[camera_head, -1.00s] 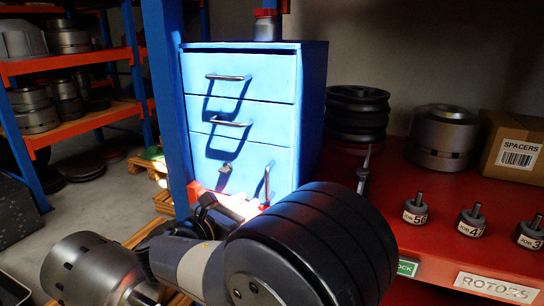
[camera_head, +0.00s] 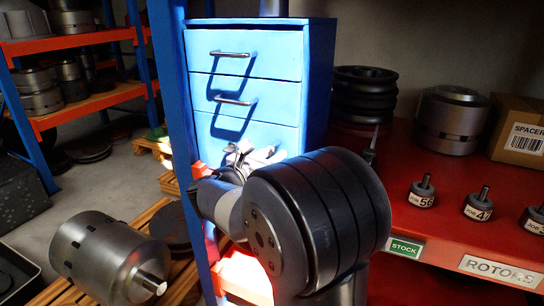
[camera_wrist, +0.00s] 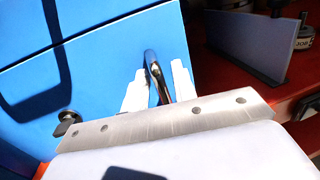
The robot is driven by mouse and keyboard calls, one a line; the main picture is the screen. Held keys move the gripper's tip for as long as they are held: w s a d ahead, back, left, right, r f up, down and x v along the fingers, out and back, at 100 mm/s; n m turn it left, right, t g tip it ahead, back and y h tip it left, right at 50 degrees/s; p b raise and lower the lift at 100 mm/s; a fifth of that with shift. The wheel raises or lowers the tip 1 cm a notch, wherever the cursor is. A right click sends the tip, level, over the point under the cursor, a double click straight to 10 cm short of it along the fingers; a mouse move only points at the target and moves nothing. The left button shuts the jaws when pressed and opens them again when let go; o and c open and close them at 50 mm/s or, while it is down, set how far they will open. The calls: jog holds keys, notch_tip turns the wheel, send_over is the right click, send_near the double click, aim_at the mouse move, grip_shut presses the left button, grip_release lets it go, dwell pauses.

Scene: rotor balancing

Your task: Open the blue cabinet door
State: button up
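The blue cabinet (camera_head: 318,85) stands on the red shelf. Two drawers with bar handles sit above its door (camera_head: 288,138), which looks closed. My arm hides most of the door in the head view. In the wrist view the blue door (camera_wrist: 95,80) fills the left side, with a dark knob (camera_wrist: 67,123) at lower left. The upright metal door handle (camera_wrist: 152,68) lies between the two white fingers of my gripper (camera_wrist: 160,88). The fingers are apart, one on each side of the handle. Whether both press on it is unclear.
Small labelled rotors (camera_head: 421,191), dark stacked discs (camera_head: 362,93) and a spacers box (camera_head: 518,130) are on the red shelf to the right. A blue post (camera_head: 172,90) stands left of the cabinet. A large metal rotor (camera_head: 108,258) lies on a wooden pallet at lower left.

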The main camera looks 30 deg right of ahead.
grip_shut()
dwell(0.3)
dwell(0.3)
